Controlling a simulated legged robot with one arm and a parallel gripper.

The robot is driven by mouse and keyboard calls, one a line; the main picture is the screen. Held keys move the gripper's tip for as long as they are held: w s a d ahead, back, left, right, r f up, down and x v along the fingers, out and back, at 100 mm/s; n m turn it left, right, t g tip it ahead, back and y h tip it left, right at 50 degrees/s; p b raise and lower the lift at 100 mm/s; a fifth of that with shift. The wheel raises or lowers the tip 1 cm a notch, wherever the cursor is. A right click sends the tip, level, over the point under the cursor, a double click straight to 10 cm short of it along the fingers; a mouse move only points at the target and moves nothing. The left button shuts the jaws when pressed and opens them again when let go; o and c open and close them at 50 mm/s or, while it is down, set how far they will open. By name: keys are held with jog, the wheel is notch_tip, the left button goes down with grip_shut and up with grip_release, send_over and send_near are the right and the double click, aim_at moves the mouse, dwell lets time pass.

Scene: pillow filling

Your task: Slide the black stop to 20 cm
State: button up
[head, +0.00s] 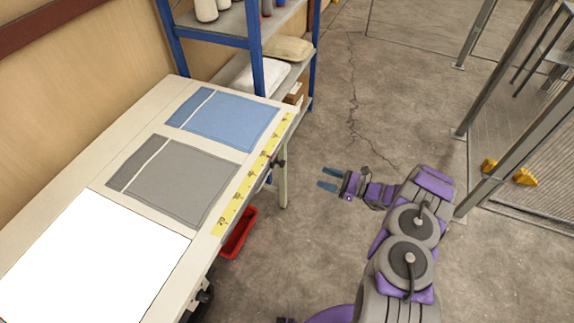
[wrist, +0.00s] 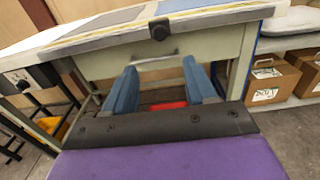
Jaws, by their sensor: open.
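The black stop (head: 281,163) sits at the table's edge, beside the far half of the yellow ruler strip (head: 253,173). In the wrist view the black stop (wrist: 159,29) shows as a dark knob on the table's front edge, above and beyond the fingers. The ruler's numbers are too small to read. My gripper (head: 327,180) is open and empty, out over the floor to the right of the table and apart from the stop. Its two blue fingers also show in the wrist view (wrist: 158,82), with a clear gap between them.
The table (head: 95,180) carries a blue fabric piece (head: 228,122), a grey one (head: 180,180) and a white sheet (head: 90,255). A red bin (head: 239,233) is under its edge. A blue-framed shelf (head: 255,60) stands behind.

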aim_at(284, 164)
jog(key=b+x, duration=0.3)
jog(key=x, duration=1.4)
jog(key=shift+a, duration=0.2)
grip_shut()
